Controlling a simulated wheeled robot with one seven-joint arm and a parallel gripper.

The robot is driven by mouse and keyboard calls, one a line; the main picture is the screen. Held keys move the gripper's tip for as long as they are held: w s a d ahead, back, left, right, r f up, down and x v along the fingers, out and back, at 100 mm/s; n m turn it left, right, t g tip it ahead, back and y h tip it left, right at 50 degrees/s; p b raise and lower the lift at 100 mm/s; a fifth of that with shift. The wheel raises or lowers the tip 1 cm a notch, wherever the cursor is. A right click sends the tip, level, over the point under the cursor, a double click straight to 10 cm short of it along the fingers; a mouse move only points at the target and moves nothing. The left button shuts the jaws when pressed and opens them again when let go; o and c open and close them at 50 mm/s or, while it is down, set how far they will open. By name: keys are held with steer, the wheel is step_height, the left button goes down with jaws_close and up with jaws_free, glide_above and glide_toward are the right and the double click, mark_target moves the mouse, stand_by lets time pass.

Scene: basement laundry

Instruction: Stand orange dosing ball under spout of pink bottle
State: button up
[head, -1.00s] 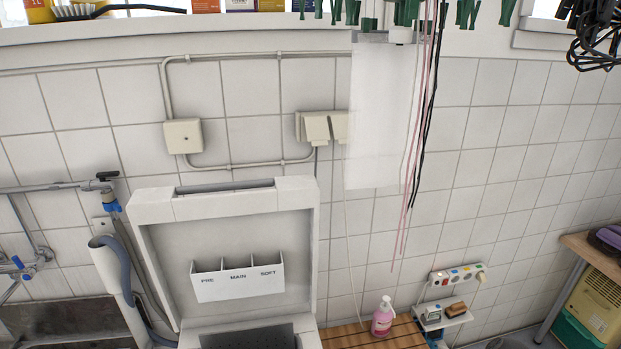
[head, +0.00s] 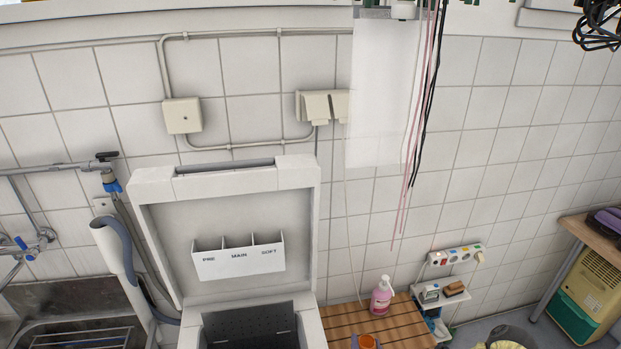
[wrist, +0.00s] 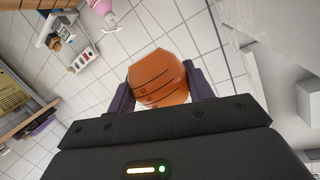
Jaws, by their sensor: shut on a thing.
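The orange dosing ball (wrist: 160,80) is held between the two dark purple fingers of my gripper (wrist: 158,84) in the wrist view. Dark line markings show on its side. The ball also shows at the bottom edge of the head view (head: 366,342), mostly cut off. The pink bottle (head: 381,298) with a white pump top stands upright on a slatted wooden surface (head: 400,325). In the head view the ball appears lower than the bottle and slightly left of it. The bottle is partly visible at the top of the wrist view (wrist: 103,14).
An open-lidded white washing machine (head: 233,230) is left of the wooden surface. A small white shelf (head: 440,295) with a soap bar and a power strip (head: 455,256) are to the right. Cords (head: 412,150) hang above the bottle.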

steer(key=shift+d, duration=0.1)
steer(key=d, duration=0.6)
steer(key=shift+d, duration=0.4)
